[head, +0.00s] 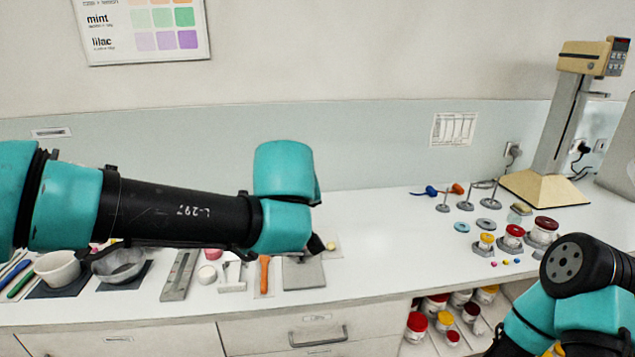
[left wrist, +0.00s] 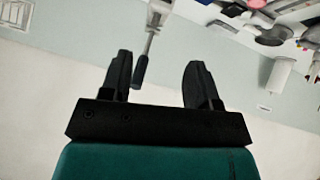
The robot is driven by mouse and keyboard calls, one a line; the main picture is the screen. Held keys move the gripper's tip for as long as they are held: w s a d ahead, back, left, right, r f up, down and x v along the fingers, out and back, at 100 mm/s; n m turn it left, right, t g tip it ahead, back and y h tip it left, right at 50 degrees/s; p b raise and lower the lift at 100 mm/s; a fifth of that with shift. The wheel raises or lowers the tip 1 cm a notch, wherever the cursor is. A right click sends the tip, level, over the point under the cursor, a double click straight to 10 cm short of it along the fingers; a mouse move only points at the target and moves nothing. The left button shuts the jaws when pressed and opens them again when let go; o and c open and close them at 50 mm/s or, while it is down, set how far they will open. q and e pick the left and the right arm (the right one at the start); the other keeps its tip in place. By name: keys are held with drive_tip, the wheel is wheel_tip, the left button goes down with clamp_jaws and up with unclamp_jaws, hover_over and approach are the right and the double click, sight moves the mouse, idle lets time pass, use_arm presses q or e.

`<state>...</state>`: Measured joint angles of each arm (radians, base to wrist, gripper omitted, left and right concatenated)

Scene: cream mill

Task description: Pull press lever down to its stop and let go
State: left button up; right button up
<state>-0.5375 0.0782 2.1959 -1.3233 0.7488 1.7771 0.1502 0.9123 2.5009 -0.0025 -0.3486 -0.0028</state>
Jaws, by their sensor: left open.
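The press lever shows in the left wrist view as a pale rod with a dark grip (left wrist: 139,74) at its end. The grip lies, as seen there, between the two black fingers of my left gripper (left wrist: 158,62), closer to the left finger. The fingers are open and apart; I cannot tell whether the grip touches one or how deep it sits. In the head view my left arm hides the lever and most of the press; a grey plate (head: 304,274) shows below the wrist, perhaps its base. My right gripper is outside both views.
A beige-headed column stand (head: 592,58) stands at the back right. Jars with red lids (head: 513,232), several weights and small discs stand before it. Bowls (head: 57,268), an orange-handled tool (head: 264,272) and a grey strip (head: 179,275) lie along the front left.

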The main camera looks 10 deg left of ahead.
use_arm(q)
wheel_tip(320, 180, down, 30)
drive_tip(key=s+a+m+g+h, duration=0.1)
drive_tip(key=s+m+g+h, duration=0.2)
drive_tip(key=g, duration=0.4)
drive_tip(key=s+a+f, duration=0.2)
drive_tip(key=s+f, duration=0.2)
drive_tip(key=f, duration=0.4)
drive_tip(key=s+a+f+g+h, duration=0.1)
drive_tip(key=s+a+f, duration=0.2)
drive_tip(key=f, duration=0.6)
drive_tip(key=s+a+f+h, duration=0.1)
drive_tip(key=s+a+f, duration=0.1)
drive_tip(key=s+f, duration=0.5)
drive_tip(key=shift+s+a+f, duration=0.15)
drive_tip(key=shift+a+f, duration=0.05)
drive_tip(key=shift+f, duration=0.45)
